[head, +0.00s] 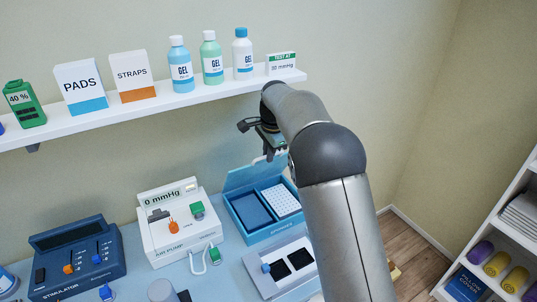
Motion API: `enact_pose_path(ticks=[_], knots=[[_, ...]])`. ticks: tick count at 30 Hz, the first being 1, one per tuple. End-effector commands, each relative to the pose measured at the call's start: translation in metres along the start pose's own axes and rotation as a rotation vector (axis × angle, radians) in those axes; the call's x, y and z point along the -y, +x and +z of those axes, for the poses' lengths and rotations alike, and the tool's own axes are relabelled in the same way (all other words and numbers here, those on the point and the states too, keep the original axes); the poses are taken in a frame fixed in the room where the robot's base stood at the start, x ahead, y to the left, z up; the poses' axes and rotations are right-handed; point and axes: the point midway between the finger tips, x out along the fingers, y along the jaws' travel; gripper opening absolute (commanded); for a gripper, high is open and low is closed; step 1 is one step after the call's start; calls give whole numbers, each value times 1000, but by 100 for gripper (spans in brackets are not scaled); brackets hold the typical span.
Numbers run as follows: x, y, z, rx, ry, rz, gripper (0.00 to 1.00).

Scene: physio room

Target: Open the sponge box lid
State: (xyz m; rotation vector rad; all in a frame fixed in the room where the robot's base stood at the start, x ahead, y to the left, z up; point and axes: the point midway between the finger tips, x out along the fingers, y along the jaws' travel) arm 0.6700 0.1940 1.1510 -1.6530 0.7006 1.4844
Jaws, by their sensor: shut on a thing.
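The sponge box (236,222) is a blue box on the bench in the head view, partly behind my arm. Its lid (243,177) stands raised at the back edge, tilted up, so the inside shows. Inside are a dark blue compartment (251,209) and a white dotted piece (281,200). My gripper (270,156) is at the lid's upper edge, shut on the lid. My arm hides part of the fingers and the right end of the lid.
A white pump unit (161,246) stands left of the box, with a stimulator (75,262) further left. A grey tray with black pads (262,283) lies in front. Above, a shelf (210,95) holds bottles and boxes close to my arm.

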Motion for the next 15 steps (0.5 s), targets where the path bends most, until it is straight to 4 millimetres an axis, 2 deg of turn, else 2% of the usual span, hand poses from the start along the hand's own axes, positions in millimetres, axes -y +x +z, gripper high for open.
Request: enact_pose_path(ticks=[1, 8, 9, 10, 15], knots=[[-1, 10, 5, 9, -5, 9, 0], [-1, 10, 6, 10, -5, 10, 0], [-2, 10, 6, 10, -5, 11, 21], [-2, 10, 6, 10, -5, 11, 29], [-1, 7, 3, 6, -3, 8, 32]])
